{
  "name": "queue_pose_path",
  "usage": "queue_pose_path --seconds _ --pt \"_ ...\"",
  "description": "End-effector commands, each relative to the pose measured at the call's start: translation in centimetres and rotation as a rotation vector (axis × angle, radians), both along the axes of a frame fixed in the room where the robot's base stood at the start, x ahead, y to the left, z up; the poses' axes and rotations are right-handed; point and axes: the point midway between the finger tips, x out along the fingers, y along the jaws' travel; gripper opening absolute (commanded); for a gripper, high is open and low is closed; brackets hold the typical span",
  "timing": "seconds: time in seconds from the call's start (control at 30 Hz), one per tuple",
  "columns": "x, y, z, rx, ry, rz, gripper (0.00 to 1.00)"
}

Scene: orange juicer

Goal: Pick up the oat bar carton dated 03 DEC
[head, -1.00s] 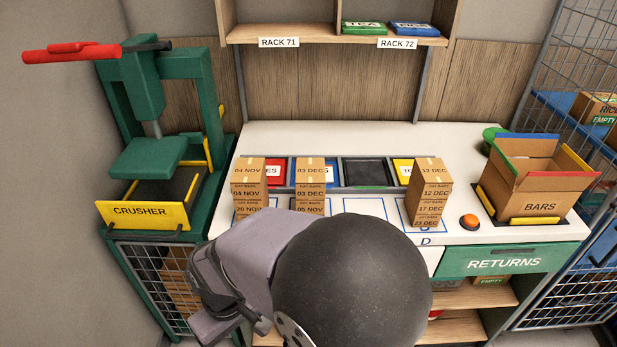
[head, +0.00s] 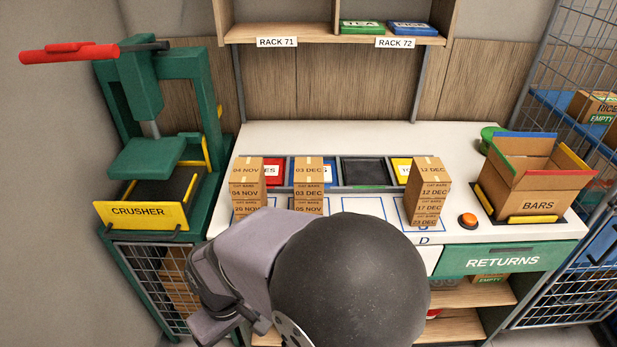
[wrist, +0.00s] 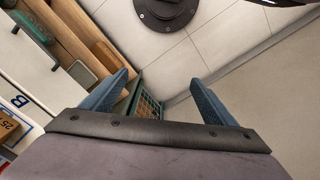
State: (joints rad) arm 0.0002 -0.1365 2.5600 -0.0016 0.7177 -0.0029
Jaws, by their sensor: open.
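The oat bar carton dated 03 DEC (head: 309,180) sits on top of the middle stack on the white bench. Its date shows on its top and front faces. A carton dated 05 NOV (head: 308,209) is under it. My gripper (wrist: 158,78) is open in the wrist view, with nothing between its two blue fingers, over the floor in front of the bench. It is apart from the stacks. In the head view my arm covers the front middle of the bench, and the fingers cannot be made out there.
A left stack (head: 247,180) has 04 NOV on top; a right stack (head: 431,180) has 12 DEC on top. The green crusher (head: 144,160) stands at left, and a rack shelf (head: 330,38) hangs above.

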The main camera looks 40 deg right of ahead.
Motion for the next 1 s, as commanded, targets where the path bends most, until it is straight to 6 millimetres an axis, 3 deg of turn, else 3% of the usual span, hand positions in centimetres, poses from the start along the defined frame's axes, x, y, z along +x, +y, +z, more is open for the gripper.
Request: queue_pose_path --seconds 0.17,0.27,0.37,0.5,0.67,0.7,0.8,1.0 --pt "1.3 -1.0 0.8 0.0 -0.049 -0.034 0.8" --pt "3.4 -2.9 1.9 -0.005 -0.134 -0.087 0.8" --pt "6.3 -6.4 3.9 -0.032 -0.261 -0.167 0.8" --pt "9.8 -14.3 8.3 -0.128 -0.482 -0.303 0.8" --pt "10.4 -25.0 14.5 -0.321 -0.715 -0.452 0.8" --pt "10.8 -26.4 13.2 -0.356 -0.772 -0.472 0.8" --pt "10.8 -30.6 14.9 -0.461 -0.902 -0.529 0.8" --pt "12.7 -31.7 12.8 -0.505 -1.06 -0.554 0.8"
